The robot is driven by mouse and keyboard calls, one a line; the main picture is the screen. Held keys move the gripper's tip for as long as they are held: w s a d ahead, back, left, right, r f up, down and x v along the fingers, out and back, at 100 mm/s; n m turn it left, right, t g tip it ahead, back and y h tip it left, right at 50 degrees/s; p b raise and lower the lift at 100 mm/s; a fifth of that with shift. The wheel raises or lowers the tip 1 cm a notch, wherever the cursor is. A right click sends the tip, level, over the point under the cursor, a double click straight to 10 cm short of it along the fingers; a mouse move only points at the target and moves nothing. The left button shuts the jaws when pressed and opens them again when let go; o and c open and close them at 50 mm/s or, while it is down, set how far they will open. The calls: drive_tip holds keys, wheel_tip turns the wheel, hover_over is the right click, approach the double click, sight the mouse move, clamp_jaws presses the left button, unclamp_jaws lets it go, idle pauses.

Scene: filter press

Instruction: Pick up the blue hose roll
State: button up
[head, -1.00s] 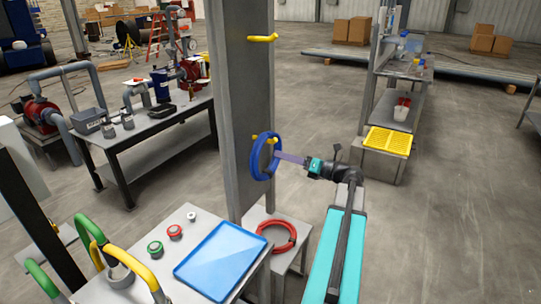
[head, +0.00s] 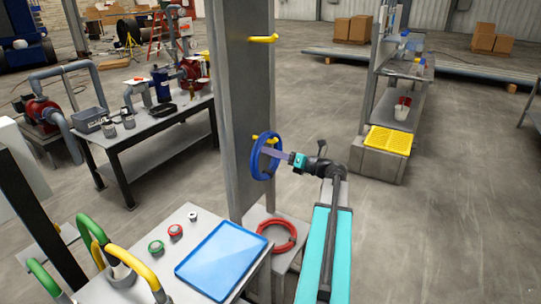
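The blue hose roll (head: 256,167) is a ring hanging upright at a yellow peg (head: 258,139) on the grey column, in the head view. My gripper (head: 268,153) comes in from the right, roughly level. Its fingers reach the ring's right side and overlap its opening. I cannot tell whether they touch the roll or whether they are open or shut. The fingertips are small and partly lost against the ring.
The grey column (head: 240,90) stands behind the roll, with another yellow peg (head: 263,38) higher up. Below, a red hose roll (head: 277,250) lies on a small stand. A blue tray (head: 221,260) lies on the front table. Open floor is to the right.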

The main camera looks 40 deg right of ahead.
drive_tip(key=shift+x, duration=1.95)
clamp_jaws()
drive_tip(key=shift+r+p, duration=0.1)
drive_tip(key=shift+p, duration=0.2)
drive_tip(key=shift+r, duration=0.1)
